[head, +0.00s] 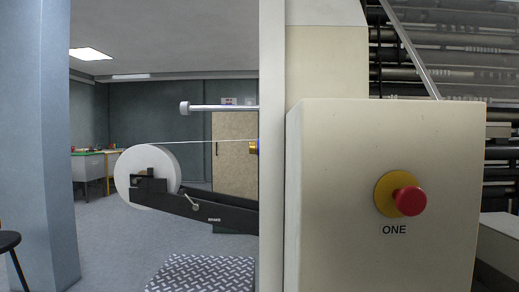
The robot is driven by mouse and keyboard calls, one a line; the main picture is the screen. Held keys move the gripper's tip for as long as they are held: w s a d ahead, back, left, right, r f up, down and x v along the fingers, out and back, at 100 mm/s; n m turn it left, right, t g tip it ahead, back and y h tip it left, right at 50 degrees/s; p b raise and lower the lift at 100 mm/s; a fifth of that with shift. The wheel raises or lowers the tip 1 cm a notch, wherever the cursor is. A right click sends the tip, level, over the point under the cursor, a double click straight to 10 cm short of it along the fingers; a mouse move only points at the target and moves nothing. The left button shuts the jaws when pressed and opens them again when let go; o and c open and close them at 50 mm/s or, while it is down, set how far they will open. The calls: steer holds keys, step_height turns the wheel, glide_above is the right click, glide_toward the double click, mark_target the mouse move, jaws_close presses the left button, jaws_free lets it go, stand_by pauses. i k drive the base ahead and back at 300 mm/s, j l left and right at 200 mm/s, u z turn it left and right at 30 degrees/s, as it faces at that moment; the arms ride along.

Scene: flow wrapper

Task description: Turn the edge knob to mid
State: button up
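No knob labelled edge can be made out in the head view. A small brass-coloured part (253,147) shows at the edge of the cream machine column, where the web from the roll meets it; I cannot tell whether it is the edge knob. A small pale lever (194,204) sits on the black roll arm, above a label too small to read surely. My gripper is not in view.
A cream box (340,220) at the right bears a red button (410,201) on a yellow base, labelled ONE. A white film roll (165,165) hangs on a black arm (225,211), below a metal roller (220,107).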

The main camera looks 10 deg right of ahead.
mark_target(252, 147)
steer(key=j+z, duration=0.25)
steer(key=j, duration=0.7)
steer(key=j+z, duration=0.25)
steer(key=j, duration=0.7)
steer(key=i+j+u, duration=0.15)
steer(key=i+j, duration=0.15)
steer(key=i, duration=0.2)
steer(key=i+j+u, duration=0.1)
steer(key=i+j, duration=0.15)
steer(key=i, duration=0.25)
